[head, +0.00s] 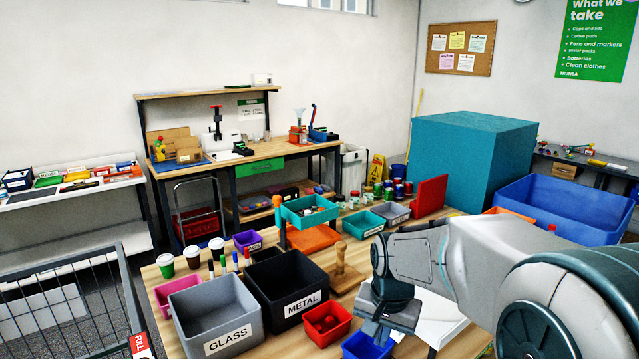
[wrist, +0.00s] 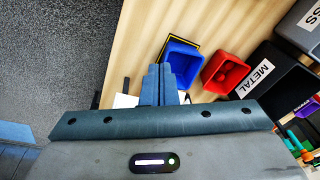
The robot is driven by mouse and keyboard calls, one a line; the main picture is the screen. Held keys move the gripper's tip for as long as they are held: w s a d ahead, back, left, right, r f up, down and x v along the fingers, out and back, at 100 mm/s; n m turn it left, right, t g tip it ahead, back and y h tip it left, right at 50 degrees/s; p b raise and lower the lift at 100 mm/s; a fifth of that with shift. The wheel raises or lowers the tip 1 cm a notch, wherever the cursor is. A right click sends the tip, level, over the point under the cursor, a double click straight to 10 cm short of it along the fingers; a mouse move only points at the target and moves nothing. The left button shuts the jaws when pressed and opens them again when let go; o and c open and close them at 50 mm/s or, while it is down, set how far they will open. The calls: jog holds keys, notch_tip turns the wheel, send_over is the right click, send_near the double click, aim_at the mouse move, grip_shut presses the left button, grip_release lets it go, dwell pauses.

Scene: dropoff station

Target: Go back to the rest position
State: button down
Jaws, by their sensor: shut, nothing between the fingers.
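My gripper (head: 377,329) is low over the front edge of the wooden table (head: 150,275), just above a small blue bin (head: 365,346). In the wrist view my gripper (wrist: 160,70) has its fingers together, with nothing between them. The blue bin (wrist: 182,56) lies just beyond the fingertips there, partly covered by them. My arm reaches in from the right of the head view. No rest position is marked in either view.
A red bin (head: 327,324) stands left of my gripper, beside the black METAL bin (head: 290,285) and grey GLASS bin (head: 215,315). A wooden peg stand (head: 342,262) rises behind. A large teal block (head: 470,150) and blue crate (head: 565,208) are farther back. Floor (wrist: 50,60) is clear beside the table.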

jog(key=s+d+r+n+t, duration=0.1)
jog(key=s+n, duration=0.1)
jog(key=s, duration=0.6)
jog(key=s+d+r+n+t, duration=0.1)
jog(key=s+d+r+n, duration=0.1)
jog(key=s, duration=0.6)
jog(key=shift+s+r+n, duration=0.3)
jog(key=shift+s+n, duration=0.1)
jog(key=shift+n, duration=0.2)
